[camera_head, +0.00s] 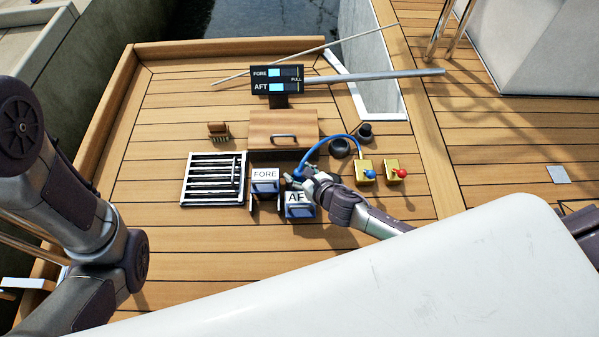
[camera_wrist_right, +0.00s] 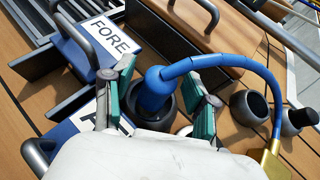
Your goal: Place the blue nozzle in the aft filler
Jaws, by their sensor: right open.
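The blue nozzle (camera_wrist_right: 156,88) stands with its lower end inside a dark round filler cup (camera_wrist_right: 170,118), beside the AFT plate (camera_wrist_right: 82,124). In the head view the AFT plate (camera_head: 299,198) lies just below my right gripper (camera_head: 304,177). My right gripper also shows in the wrist view (camera_wrist_right: 161,72); its green-padded fingers are open on either side of the nozzle, with gaps visible. A blue hose (camera_head: 334,139) arcs from the nozzle to a yellow box (camera_head: 366,172). How deep the nozzle sits is hidden. My left arm shows at left, its gripper outside the frame.
The FORE plate (camera_head: 265,174) stands left of the AFT one, beside a slatted grate (camera_head: 214,180). A wooden hatch with a handle (camera_head: 283,124) lies behind. A second yellow box (camera_head: 395,172) has a red knob. A FORE/AFT gauge (camera_head: 278,79) stands behind the hatch.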

